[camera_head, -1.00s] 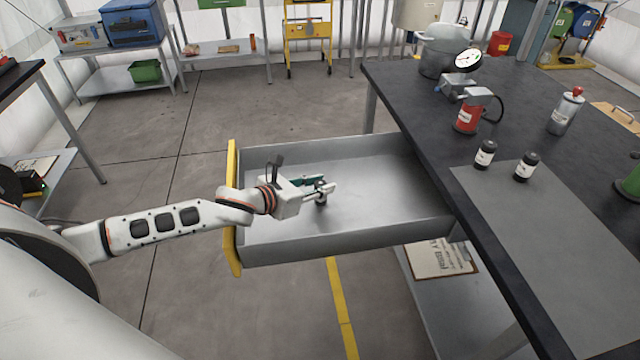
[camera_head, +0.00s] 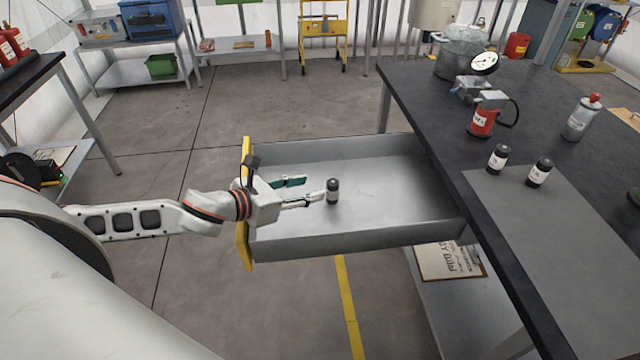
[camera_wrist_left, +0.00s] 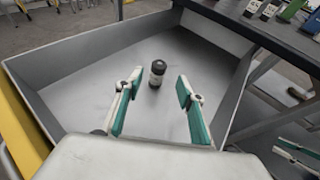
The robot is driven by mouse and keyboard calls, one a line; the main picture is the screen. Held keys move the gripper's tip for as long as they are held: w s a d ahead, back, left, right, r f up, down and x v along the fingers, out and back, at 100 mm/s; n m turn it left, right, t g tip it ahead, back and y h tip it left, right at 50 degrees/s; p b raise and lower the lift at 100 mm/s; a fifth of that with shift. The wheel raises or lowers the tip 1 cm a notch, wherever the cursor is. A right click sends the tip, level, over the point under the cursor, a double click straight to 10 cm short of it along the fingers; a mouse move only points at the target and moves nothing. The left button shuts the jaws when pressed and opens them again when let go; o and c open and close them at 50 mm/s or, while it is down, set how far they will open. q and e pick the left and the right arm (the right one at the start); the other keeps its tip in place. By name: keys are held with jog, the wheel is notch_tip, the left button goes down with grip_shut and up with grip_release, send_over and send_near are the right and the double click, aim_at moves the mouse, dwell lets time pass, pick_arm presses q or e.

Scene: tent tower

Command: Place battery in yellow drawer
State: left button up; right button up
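A dark battery (camera_head: 333,191) with a light label stands upright on the floor of the open yellow-fronted drawer (camera_head: 400,185). In the left wrist view the battery (camera_wrist_left: 157,73) stands just beyond my fingertips, apart from them. My left gripper (camera_head: 315,190) is over the drawer, near its yellow front, with its fingers spread and empty; its green-padded fingers also show in the left wrist view (camera_wrist_left: 158,92). My right gripper is not clearly seen in the head view.
The dark worktable (camera_head: 420,90) stands right of the drawer, its edge close to the drawer's inner end. A red can with a gauge (camera_head: 482,122) and a spray can (camera_head: 581,118) stand on it. Most of the drawer floor is bare.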

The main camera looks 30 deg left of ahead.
pick_arm(q)
jog(key=shift+v, duration=1.25)
